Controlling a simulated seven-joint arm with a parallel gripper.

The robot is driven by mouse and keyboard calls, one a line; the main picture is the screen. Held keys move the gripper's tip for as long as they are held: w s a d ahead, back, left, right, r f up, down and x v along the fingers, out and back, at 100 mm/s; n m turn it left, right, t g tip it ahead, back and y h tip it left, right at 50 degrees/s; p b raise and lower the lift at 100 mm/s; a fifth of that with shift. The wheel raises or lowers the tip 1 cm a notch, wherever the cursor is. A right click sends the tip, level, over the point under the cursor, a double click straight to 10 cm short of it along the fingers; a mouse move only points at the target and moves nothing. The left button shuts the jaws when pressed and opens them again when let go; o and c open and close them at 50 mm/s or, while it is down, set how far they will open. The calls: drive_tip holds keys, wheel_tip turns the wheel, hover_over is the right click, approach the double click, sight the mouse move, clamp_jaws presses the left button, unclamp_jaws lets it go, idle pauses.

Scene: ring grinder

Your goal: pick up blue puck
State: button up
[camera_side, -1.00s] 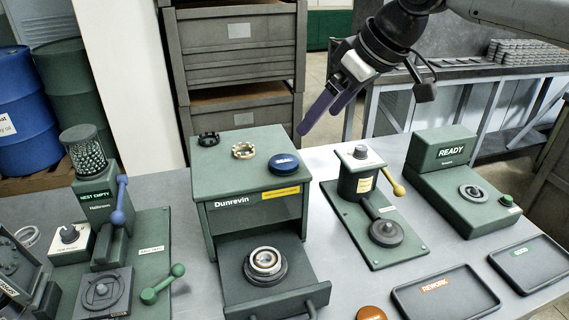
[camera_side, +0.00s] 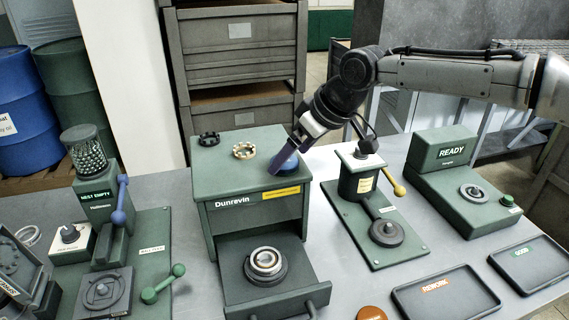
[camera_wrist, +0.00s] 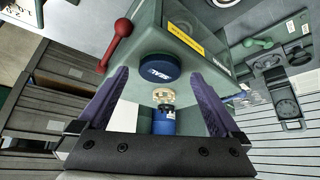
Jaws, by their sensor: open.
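The blue puck (camera_side: 289,163) lies on the right part of the top of the green Dunrevin box (camera_side: 222,172). In the side view it is partly hidden behind my fingers. My gripper (camera_side: 278,165) is tilted down and to the left, with its purple fingers at the puck. In the wrist view the puck (camera_wrist: 159,68) shows whole, between and beyond the open fingers of my gripper (camera_wrist: 158,85). The fingers are apart and hold nothing. I cannot tell whether a finger touches the puck.
A press with a yellow lever (camera_side: 397,188) stands to the right. Trays (camera_side: 445,298) lie at the front right.

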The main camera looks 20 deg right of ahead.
drive_tip(key=shift+w+a+f, duration=0.2)
drive_tip(key=shift+w+f, duration=0.15)
drive_tip(key=shift+f, duration=0.25)
drive_tip(key=shift+c, duration=0.2)
drive_tip(key=shift+r, duration=0.1)
drive_tip(key=c, duration=1.4)
